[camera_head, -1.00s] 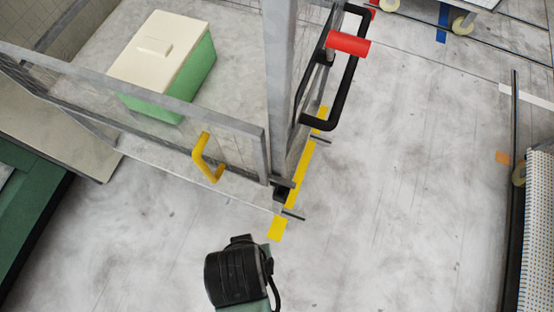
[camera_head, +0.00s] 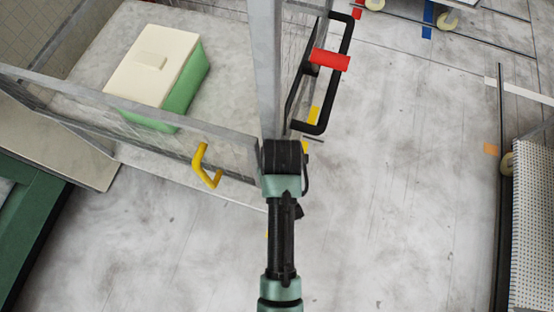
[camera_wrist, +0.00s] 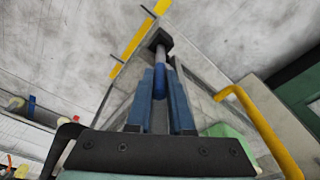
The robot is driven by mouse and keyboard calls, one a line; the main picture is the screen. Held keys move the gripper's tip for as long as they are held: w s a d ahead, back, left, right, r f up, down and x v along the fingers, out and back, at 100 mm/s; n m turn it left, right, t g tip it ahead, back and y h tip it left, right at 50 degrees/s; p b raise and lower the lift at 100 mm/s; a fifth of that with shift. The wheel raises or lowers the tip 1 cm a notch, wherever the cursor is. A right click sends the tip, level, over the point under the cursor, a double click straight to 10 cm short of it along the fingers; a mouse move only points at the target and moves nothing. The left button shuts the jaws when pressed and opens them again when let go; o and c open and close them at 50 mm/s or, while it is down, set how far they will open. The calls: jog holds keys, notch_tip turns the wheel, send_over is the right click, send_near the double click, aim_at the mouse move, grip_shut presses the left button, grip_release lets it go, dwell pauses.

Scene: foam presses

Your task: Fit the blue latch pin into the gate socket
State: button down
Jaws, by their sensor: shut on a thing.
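My gripper (camera_wrist: 161,76) shows in the wrist view with two blue-grey fingers shut around the blue latch pin (camera_wrist: 159,84). A grey rod-like part shows beyond the pin and runs toward a black block (camera_wrist: 154,39), which looks like the gate socket at the foot of the gate corner. The pin lines up roughly with the block; I cannot tell whether its tip is inside. In the head view my dark wrist is in front of the gate corner and hides the fingers, pin and socket.
A yellow handle (camera_head: 204,166) stands out from the fence panel just left of my wrist; it also shows in the wrist view (camera_wrist: 262,125). A green box (camera_head: 185,90) stands behind the fence.

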jog(key=shift+f, duration=2.05)
jog(key=shift+f, duration=0.2)
jog(key=c, duration=0.8)
grip_release()
jog(key=shift+r, duration=0.15)
jog(key=r, duration=0.4)
jog(key=s+r, duration=0.1)
jog(key=r, duration=0.7)
jog(key=shift+s+d, duration=0.2)
